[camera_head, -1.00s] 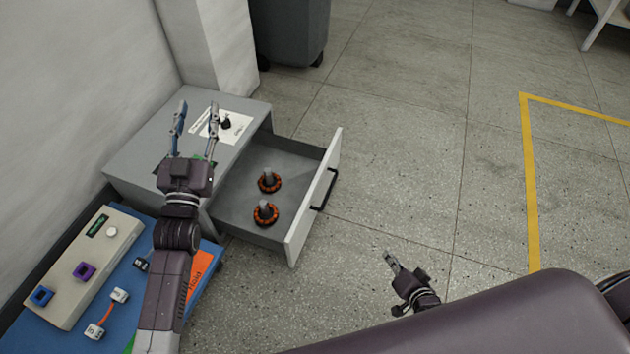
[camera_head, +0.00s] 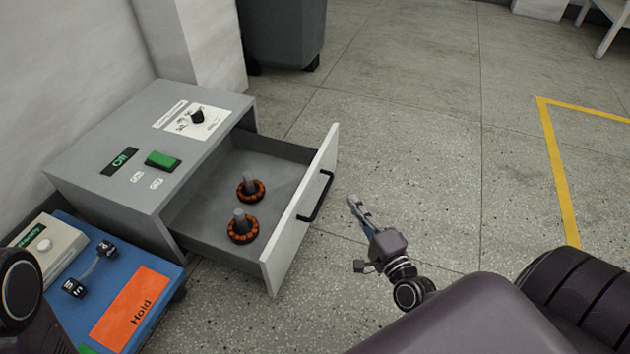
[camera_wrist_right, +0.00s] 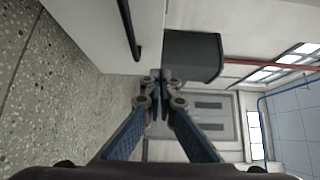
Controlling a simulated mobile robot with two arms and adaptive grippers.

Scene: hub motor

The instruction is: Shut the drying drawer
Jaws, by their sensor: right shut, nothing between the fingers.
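The drying drawer (camera_head: 205,213) is pulled out of a grey cabinet (camera_head: 100,165). Its white front panel (camera_head: 290,240) carries a black handle (camera_head: 317,196). Two orange-and-black ringed parts with grey shafts, a rear one (camera_head: 250,188) and a front one (camera_head: 242,228), stand inside it. My right gripper (camera_head: 354,203) is shut and empty, just right of the drawer front and apart from the handle. In the right wrist view the closed fingertips (camera_wrist_right: 160,76) point past the panel and the handle (camera_wrist_right: 130,30). My left gripper is out of view; only part of that arm shows at the lower left.
The cabinet top has a green switch (camera_head: 163,161), a small display (camera_head: 119,161) and a black knob (camera_head: 197,117). A blue surface (camera_head: 100,285) with an orange Hold label (camera_head: 132,308) lies in front. A dark bin (camera_head: 283,35) stands behind. The floor right of the drawer is clear.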

